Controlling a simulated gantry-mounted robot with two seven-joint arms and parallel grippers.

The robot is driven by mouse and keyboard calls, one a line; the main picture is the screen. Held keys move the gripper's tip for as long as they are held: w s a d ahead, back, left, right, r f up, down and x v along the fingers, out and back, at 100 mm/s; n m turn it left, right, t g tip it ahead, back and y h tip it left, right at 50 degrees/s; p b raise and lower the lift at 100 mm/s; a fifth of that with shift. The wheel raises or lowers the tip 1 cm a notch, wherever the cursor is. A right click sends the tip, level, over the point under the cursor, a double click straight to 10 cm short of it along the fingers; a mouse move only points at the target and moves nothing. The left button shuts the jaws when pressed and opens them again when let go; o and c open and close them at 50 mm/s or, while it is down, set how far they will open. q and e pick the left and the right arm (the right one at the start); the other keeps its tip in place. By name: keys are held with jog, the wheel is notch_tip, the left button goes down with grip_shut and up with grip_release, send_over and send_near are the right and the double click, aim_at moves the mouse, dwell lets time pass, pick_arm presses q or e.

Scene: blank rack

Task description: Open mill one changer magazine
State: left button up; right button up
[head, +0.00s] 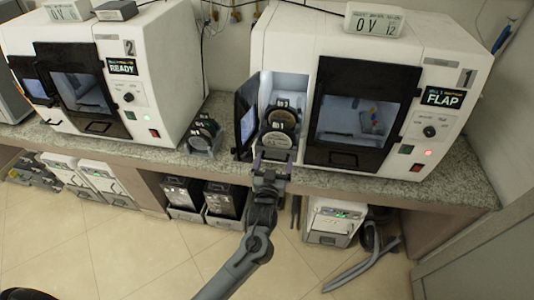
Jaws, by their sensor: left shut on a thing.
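Mill one (440,60) is the white machine on the right, marked 1, with a screen reading FLAP. The narrow dark flap door (246,115) at its left side stands swung open. Behind it is a light-walled bay (289,85). The changer magazine (279,130), holding dark round discs with labels, sits at the front of this bay and seems to stick out past the machine front. My left gripper (272,163) is shut at the magazine's low front end, on what looks like its handle; the exact grip is too small to see. My right gripper is not in view.
Mill two (160,60), reading READY, stands at the left. A small rack of discs (204,134) sits on the granite counter (455,185) between the mills. Mill one's dark main door (345,157) is shut. Several units and a hose (365,265) are below the counter.

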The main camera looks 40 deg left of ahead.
pick_arm(q)
jog(key=shift+s+d, duration=0.3)
jog(key=shift+s, duration=0.1)
jog(key=o, duration=1.1)
jog(key=shift+o, duration=0.2)
jog(key=v, duration=1.1)
jog(key=shift+w, duration=0.1)
jog(key=shift+f, duration=0.1)
